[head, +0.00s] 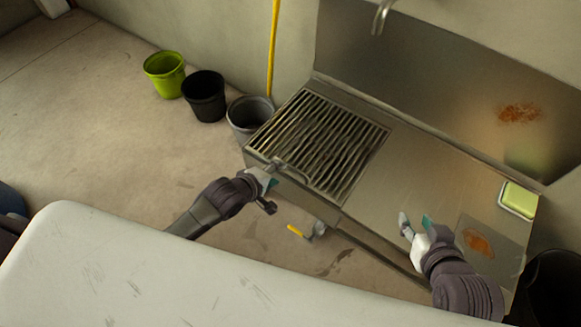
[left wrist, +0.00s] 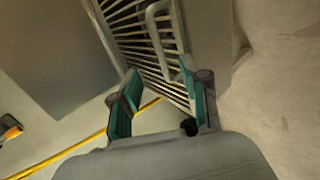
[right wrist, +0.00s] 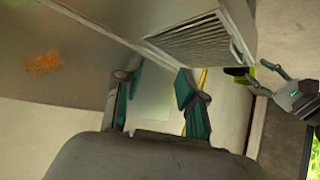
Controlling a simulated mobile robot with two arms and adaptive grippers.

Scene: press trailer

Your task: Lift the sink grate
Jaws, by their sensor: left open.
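The sink grate (head: 325,138), a panel of dark metal bars, lies in the left part of the steel sink unit (head: 420,165). A bent metal handle (head: 292,169) stands at its near edge. My left gripper (head: 270,180) is by this handle at the sink's front left corner. In the left wrist view the handle (left wrist: 153,30) shows beyond the open fingers (left wrist: 165,98), with nothing between the tips. My right gripper (head: 416,223) is open and empty over the flat steel top, right of the grate. The grate also shows in the right wrist view (right wrist: 195,42).
A green sponge (head: 519,198) sits in a holder at the right end. A faucet (head: 380,16) hangs above. Green (head: 165,74), black (head: 204,96) and grey (head: 249,118) buckets stand left of the sink. A yellow-handled valve (head: 305,231) is below its front edge.

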